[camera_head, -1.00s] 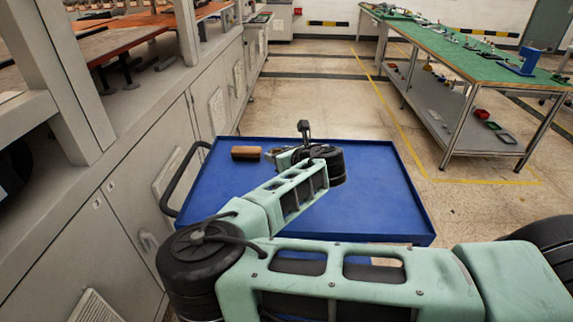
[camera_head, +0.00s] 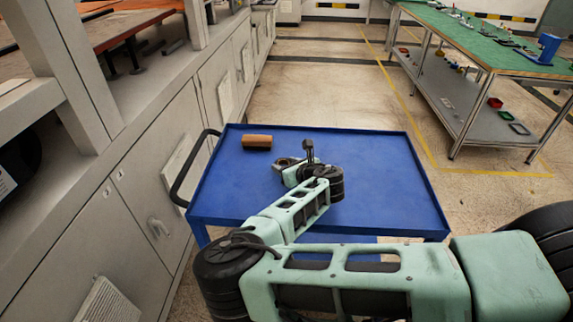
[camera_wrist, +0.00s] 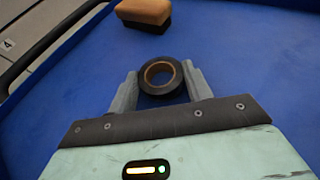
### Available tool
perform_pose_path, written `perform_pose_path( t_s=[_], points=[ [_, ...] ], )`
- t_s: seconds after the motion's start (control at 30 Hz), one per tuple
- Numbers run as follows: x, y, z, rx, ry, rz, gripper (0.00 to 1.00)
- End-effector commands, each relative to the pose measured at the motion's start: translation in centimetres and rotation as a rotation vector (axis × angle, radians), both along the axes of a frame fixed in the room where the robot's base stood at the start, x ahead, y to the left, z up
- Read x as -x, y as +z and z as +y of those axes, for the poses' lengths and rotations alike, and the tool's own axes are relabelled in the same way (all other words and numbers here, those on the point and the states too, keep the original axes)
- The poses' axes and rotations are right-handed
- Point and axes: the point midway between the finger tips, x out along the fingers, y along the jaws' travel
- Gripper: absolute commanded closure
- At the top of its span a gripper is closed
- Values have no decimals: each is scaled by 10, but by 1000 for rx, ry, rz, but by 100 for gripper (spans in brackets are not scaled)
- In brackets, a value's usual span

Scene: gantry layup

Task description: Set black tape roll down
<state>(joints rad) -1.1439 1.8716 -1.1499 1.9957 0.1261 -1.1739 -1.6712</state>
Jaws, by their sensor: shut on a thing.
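The black tape roll (camera_wrist: 162,77), with a tan inner core, is between the fingers of my gripper (camera_wrist: 162,86) in the wrist view. The fingers press on it from both sides. Under it is the blue cart top (camera_wrist: 255,60); I cannot tell whether the roll touches it. In the head view my gripper (camera_head: 281,163) is over the cart top (camera_head: 370,170), and the roll is too small to make out clearly there.
A brown block-like brush (camera_head: 257,142) lies on the cart top near its far left; it also shows in the wrist view (camera_wrist: 143,14). The right half of the cart top is bare. Grey cabinets (camera_head: 140,190) stand left, a green-topped bench (camera_head: 480,50) right.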

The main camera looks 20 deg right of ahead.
Motion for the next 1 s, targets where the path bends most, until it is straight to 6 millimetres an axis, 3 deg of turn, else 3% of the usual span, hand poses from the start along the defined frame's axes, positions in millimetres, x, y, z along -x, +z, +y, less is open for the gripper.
perform_pose_path(
  t_s=[0.27,0.3,0.37,0.73,1.0],
  points=[
    [0,-2,0,0,0,-1,77],
    [0,-1,0,0,0,-1,42],
    [0,-1,0,-1,0,-1,29],
    [3,1,-1,0,-1,-1,29],
    [44,17,-12,1,-4,0,29]
  ],
)
